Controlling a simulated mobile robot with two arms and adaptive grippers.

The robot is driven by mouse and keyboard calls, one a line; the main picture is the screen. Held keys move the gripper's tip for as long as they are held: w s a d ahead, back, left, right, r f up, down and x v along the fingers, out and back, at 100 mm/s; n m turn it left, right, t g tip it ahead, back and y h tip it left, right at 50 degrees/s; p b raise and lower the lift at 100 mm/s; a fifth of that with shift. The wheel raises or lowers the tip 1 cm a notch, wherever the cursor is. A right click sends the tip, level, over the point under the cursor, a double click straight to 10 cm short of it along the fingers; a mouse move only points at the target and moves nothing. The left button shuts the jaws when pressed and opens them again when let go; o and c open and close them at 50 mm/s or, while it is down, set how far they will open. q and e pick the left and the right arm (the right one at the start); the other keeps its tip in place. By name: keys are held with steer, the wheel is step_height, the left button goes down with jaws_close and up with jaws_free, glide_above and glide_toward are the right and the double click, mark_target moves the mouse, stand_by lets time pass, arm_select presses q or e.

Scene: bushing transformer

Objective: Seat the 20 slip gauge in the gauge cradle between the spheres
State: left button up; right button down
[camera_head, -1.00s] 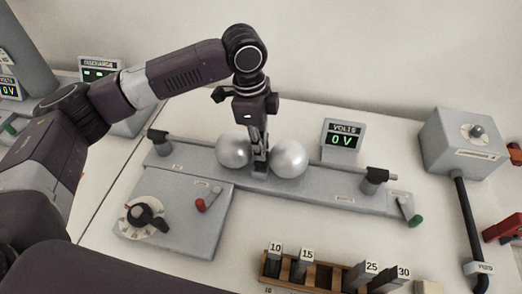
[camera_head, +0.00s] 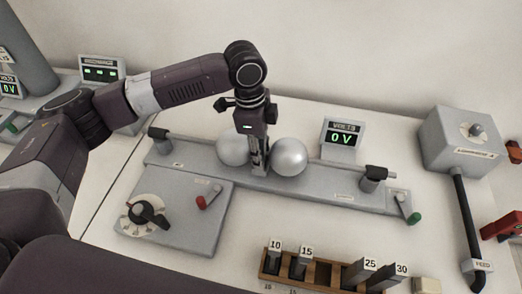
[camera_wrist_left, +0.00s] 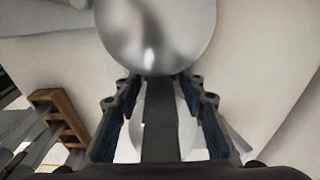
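The two silver spheres, left (camera_head: 232,150) and right (camera_head: 290,157), sit on the grey rail. My left gripper (camera_head: 259,158) points down between them, at the gauge cradle, which it mostly hides. In the left wrist view a dark grey bar, seemingly the 20 slip gauge (camera_wrist_left: 160,125), stands between the fingers (camera_wrist_left: 160,85). One sphere fills the top of that view (camera_wrist_left: 155,35). The gauge's number and its lower end in the cradle are not clearly visible. My right gripper is not in view.
The wooden rack (camera_head: 320,276) at the front holds gauges 10, 15, 25 and 30, with an empty middle slot. A dial panel (camera_head: 180,215) lies front left. Clear tabletop lies between panel and rack.

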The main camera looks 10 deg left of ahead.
arm_select(q)
steer(key=shift+r, duration=0.1)
step_height(320, 180, up, 12)
steer(key=a+b, duration=0.1)
steer(key=b, duration=0.1)
steer(key=shift+a+b, duration=0.2)
steer(key=shift+b, duration=0.15)
